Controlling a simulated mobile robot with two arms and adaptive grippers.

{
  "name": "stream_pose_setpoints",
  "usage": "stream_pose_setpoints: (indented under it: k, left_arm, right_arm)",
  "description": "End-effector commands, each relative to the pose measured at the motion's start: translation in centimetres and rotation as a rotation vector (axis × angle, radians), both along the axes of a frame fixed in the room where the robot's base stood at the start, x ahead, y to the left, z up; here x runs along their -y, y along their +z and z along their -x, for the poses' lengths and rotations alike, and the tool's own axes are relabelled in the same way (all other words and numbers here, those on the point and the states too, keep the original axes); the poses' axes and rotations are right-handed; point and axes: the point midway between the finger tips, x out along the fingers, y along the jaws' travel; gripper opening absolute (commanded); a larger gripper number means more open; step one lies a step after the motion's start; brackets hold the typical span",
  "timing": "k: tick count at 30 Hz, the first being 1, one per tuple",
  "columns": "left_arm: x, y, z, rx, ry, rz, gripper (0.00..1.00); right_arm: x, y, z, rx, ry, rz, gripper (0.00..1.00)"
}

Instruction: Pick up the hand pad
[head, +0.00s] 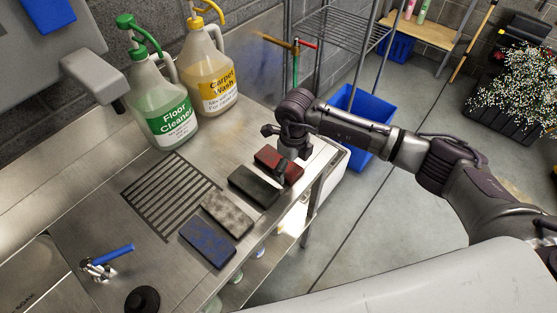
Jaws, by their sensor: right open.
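Several rectangular pads lie in a row along the front edge of the metal counter. They are a dark red pad (266,158), a black pad (253,187), a mottled grey pad (227,214) and a blue pad (207,243). Which one is the hand pad I cannot tell. My right gripper (283,170) points down over the red pad, its fingers open and covering part of it. Whether the fingers touch the pad I cannot tell. My left gripper is not in view.
A green-topped floor cleaner jug (168,110) and a yellow-topped carpet wash jug (212,75) stand at the back of the metal counter (115,150). A slotted drain (168,190) lies left of the pads. A blue bin (362,120) stands beyond the counter's right end.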

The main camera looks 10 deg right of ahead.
Motion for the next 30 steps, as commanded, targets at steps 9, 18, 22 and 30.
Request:
stream_pose_setpoints:
  k: [9, 18, 22, 30]
  left_arm:
    - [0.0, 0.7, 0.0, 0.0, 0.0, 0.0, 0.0]
    - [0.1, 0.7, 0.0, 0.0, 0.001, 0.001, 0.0]
    - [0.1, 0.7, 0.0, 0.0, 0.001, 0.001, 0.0]
    - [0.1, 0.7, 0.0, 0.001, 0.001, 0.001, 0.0]
  right_arm:
    - [0.0, -2.1, 0.0, 0.0, 0.0, -0.001, 0.94]
    - [0.0, -2.1, 0.0, 0.001, 0.0, -0.001, 0.62]
    - [0.0, -2.1, 0.0, 0.001, -0.001, -0.001, 0.4]
    - [0.0, -2.0, -0.1, 0.001, -0.001, -0.001, 0.29]
